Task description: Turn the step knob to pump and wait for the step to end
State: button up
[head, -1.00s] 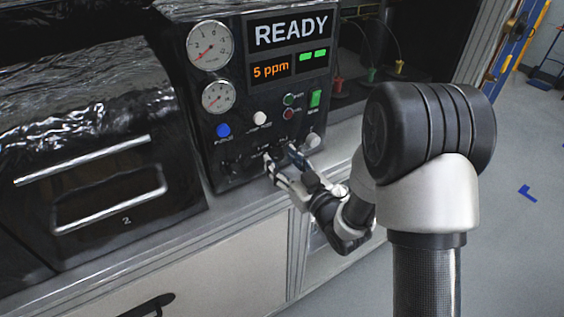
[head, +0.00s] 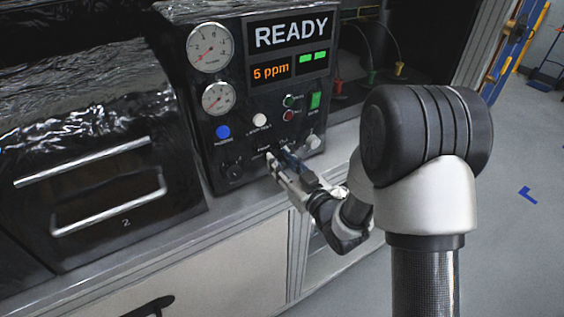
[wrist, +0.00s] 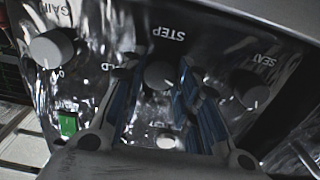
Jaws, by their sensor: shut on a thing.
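The step knob (wrist: 162,76) is a dark round knob below the word STEP, which reads upside down in the wrist view. My gripper (wrist: 159,82) has its blue-lined fingers on both sides of this knob and is shut on it. In the head view my gripper (head: 280,156) reaches the lower part of the black control panel (head: 215,170) and hides the knob. The pointer and the pump mark cannot be made out. The panel display (head: 291,33) reads READY.
Other knobs flank the step knob: a grey one (wrist: 52,48) and a dark one (wrist: 251,90). A green switch (wrist: 68,123) is close to my left finger in the wrist view. Two gauges (head: 210,47), a blue button (head: 223,132) and a white button (head: 260,120) sit above.

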jog(key=shift+m, duration=0.4)
jog(key=shift+c, duration=0.4)
jog(key=m+b, duration=0.1)
jog(key=m, duration=0.2)
jog(key=shift+m, duration=0.3)
jog(key=m, duration=0.4)
jog(key=shift+b, duration=0.3)
jog(key=shift+m, duration=0.3)
jog(key=o, duration=1.1)
